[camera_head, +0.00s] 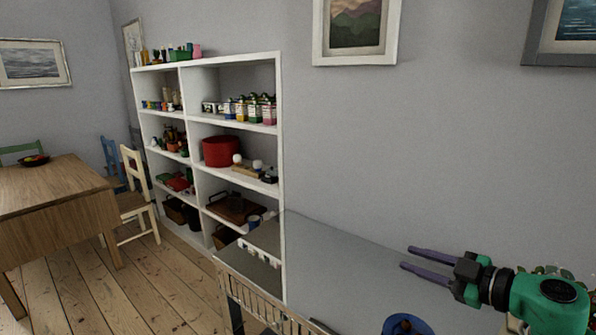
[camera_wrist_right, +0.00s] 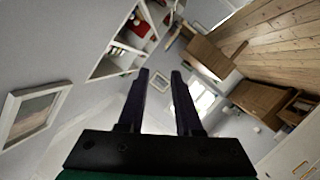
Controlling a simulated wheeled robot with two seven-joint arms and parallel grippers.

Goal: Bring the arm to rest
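My right gripper (camera_head: 418,259) comes in from the lower right in the head view, on a green and black arm. Its two dark purple fingers point left and are spread apart with nothing between them. In the right wrist view the fingers (camera_wrist_right: 162,75) also stand apart and empty, with the room seen between them. The right gripper is in the air in front of the grey wall, above a grey surface. My left gripper does not show in either view.
A white shelf unit (camera_head: 282,160) with many small items stands against the wall. A wooden table (camera_head: 60,190) and a pale chair (camera_head: 135,200) are at the left. A slatted wooden piece (camera_head: 260,305) and a blue round object (camera_head: 407,325) are at the bottom. Floorboards (camera_head: 150,290) are clear at lower left.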

